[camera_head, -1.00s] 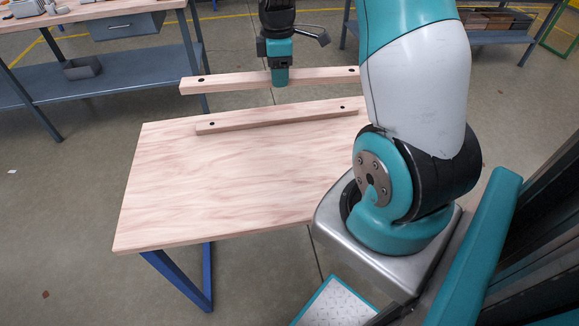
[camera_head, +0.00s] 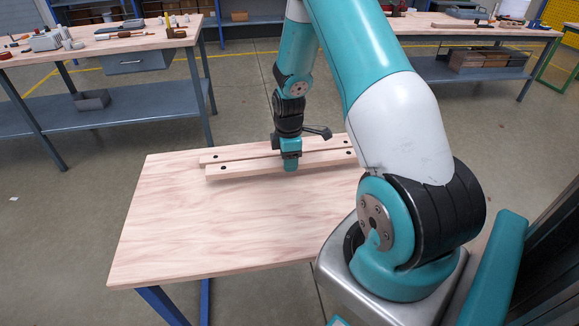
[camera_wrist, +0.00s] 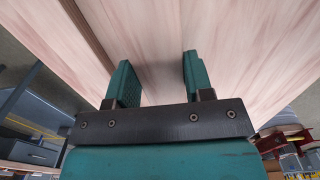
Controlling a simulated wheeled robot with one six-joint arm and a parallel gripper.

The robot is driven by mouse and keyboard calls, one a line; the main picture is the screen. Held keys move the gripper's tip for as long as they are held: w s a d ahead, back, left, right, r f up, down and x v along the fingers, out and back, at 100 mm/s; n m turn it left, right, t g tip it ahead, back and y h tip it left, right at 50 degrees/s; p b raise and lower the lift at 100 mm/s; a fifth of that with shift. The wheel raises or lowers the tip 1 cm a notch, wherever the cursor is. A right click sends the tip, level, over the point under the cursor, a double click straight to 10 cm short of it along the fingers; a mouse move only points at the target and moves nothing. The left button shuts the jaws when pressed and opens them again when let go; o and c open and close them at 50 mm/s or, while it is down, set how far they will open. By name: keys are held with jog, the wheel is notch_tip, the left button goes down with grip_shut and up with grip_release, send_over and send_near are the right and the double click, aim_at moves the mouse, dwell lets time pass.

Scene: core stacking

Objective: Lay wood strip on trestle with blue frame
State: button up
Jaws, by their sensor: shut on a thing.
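The table-like trestle (camera_head: 200,230) has a pale wood top and blue legs (camera_head: 160,304). One wood strip (camera_head: 209,159) lies along its far edge. My gripper (camera_head: 291,165) is shut on a second wood strip (camera_head: 245,169), with dark holes near its ends, just in front of and roughly parallel to the first. The held strip is low over the top; I cannot tell whether it touches. In the wrist view my gripper's two fingers (camera_wrist: 160,80) stand on either side of pale wood. My arm hides the right end of the trestle top.
A workbench (camera_head: 110,45) with tools and a grey drawer stands at the back left. Another bench (camera_head: 470,30) with boxes on its lower shelf is at the back right. The front and middle of the trestle top are clear.

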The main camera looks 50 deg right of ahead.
jog(key=shift+f, duration=1.6)
jog(key=shift+f, duration=0.15)
jog(key=o, duration=1.2)
